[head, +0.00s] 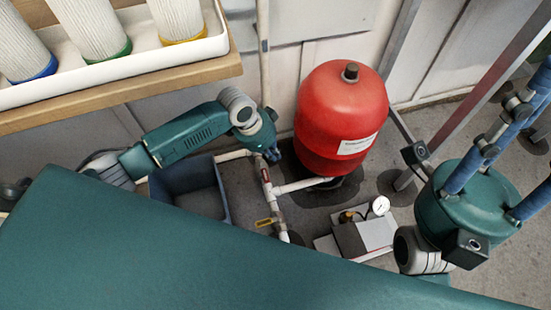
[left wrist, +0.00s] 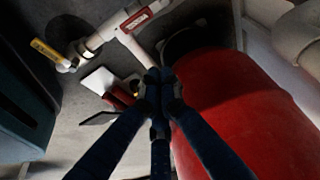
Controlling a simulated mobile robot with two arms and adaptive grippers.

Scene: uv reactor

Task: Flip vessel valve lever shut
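The red vessel (head: 342,110) stands upright by the wall; its red side (left wrist: 230,110) fills the right of the left wrist view. White pipes (head: 300,185) join at its foot. A red lever or tag (head: 265,175) lies along the pipe and also shows in the left wrist view (left wrist: 137,18). A yellow lever (head: 265,222) sticks out sideways from the lower pipe; it also shows in the left wrist view (left wrist: 45,50). My left gripper (head: 272,157) is just above the red piece, apart from the yellow lever. Its fingers (left wrist: 160,88) meet with nothing visible between them. My right gripper (head: 505,130) is at the right; its fingertips are cut off.
A blue-grey bin (head: 222,190) stands left of the pipes. A grey box on a plate with a gauge (head: 380,205) sits right of the lower pipe. A wooden shelf (head: 150,90) holds a white tray of filters at the upper left. A metal post rises at the right.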

